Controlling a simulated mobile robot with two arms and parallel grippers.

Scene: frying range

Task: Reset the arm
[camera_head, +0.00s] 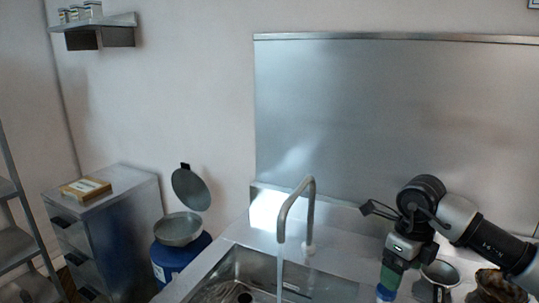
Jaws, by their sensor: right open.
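My right arm comes in from the right edge above the counter. My right gripper (410,272) points down at the lower right, with its jaws open. A green item (392,274) and a blue item (385,293) show at its left side; I cannot tell whether they touch the gripper. A metal cup (440,273) stands just to the right, partly hidden by a dark finger-like part. My left gripper is out of view.
A tall faucet (311,205) stands over the sink (330,288), with what looks like running water. A brown rough item (497,287) lies at far right. The steel backsplash (390,110) is behind.

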